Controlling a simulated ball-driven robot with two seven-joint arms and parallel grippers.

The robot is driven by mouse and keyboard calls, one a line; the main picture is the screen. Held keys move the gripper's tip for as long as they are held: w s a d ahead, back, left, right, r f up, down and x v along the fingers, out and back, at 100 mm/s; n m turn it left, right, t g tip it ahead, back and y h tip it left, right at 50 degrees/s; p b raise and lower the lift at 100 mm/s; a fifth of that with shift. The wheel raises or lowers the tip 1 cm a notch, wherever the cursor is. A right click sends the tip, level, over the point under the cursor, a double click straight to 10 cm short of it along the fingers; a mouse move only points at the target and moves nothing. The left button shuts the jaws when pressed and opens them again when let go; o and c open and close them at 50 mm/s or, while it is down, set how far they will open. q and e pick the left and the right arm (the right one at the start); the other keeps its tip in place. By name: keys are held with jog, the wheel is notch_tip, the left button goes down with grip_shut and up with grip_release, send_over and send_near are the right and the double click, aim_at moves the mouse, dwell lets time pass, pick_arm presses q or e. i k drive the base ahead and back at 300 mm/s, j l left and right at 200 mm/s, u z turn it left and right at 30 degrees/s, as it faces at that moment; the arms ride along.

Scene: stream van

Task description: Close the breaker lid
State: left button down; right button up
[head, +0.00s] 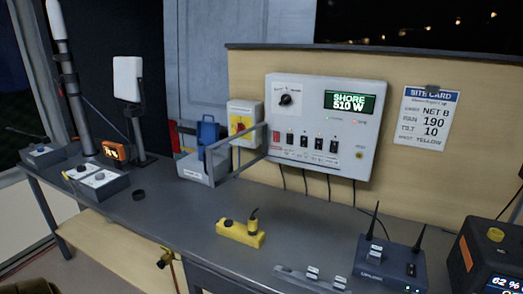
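The white breaker panel (340,163) is mounted on the wooden backboard, with a knob at its upper left and a green display reading SHORE 510 W. A row of dark breaker switches (318,144) with a red one at the left end sits uncovered along its lower part. The breaker lid (237,138) appears as a grey frame standing open, reaching out from the left end of that row toward the front left. Its see-through middle makes its exact angle hard to judge. Neither of my grippers is in view.
A clear bin (196,172) with a blue item stands behind the lid's outer end. A yellow block (240,234), router (388,265) and black-orange power unit (487,250) stand on the grey bench, with free room below the panel.

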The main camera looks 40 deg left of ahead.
aim_at(210, 173)
jog(key=j+z, duration=0.1)
jog(key=j, duration=0.7)
jog(key=j+z, duration=0.1)
jog(key=j, duration=0.7)
jog(key=j+z, duration=0.15)
jog(key=j, duration=0.6)
jog(key=k+j+z, duration=0.1)
jog(key=j, duration=0.7)
jog(key=k+j+z, duration=0.1)
jog(key=j, duration=0.65)
